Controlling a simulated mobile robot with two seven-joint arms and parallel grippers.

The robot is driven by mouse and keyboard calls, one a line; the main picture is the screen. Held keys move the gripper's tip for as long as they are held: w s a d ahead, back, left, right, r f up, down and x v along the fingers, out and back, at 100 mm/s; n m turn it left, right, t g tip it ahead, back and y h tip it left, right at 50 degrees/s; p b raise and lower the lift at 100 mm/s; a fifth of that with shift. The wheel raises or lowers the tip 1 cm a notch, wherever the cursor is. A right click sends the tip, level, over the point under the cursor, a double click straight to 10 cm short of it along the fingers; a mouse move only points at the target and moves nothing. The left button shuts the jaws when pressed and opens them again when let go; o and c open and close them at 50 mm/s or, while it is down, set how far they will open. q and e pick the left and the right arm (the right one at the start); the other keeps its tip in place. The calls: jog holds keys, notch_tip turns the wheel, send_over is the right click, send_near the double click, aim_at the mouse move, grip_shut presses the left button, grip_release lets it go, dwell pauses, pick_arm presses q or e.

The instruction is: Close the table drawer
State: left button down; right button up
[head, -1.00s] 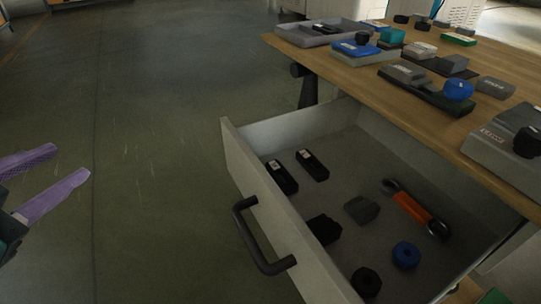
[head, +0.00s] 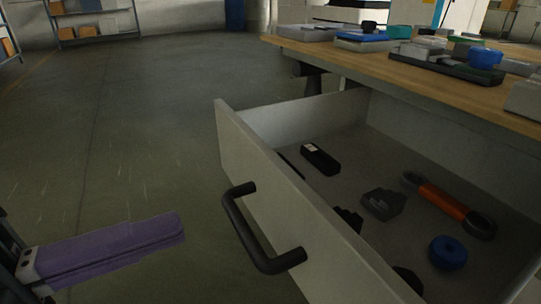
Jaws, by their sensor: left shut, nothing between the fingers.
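The table drawer (head: 284,192) is pulled out from under the wooden table top (head: 417,77). Its pale front panel faces left and carries a dark bar handle (head: 256,238). My left gripper (head: 180,229) shows at lower left with purple fingers closed together and nothing between them. It is to the left of the handle, apart from it in the picture. My right gripper is not in the view.
Inside the drawer lie an orange and grey tool (head: 444,201), a blue ring (head: 448,252), a black box (head: 320,159) and a dark grey block (head: 383,203). Several small parts stand on the table top. The floor (head: 120,130) left of the drawer is clear.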

aim_at(293, 186)
pick_arm(q)
jog(key=b+x, duration=0.1)
jog(key=x, duration=0.9)
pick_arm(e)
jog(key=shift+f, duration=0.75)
pick_arm(q)
jog(key=shift+d, duration=0.1)
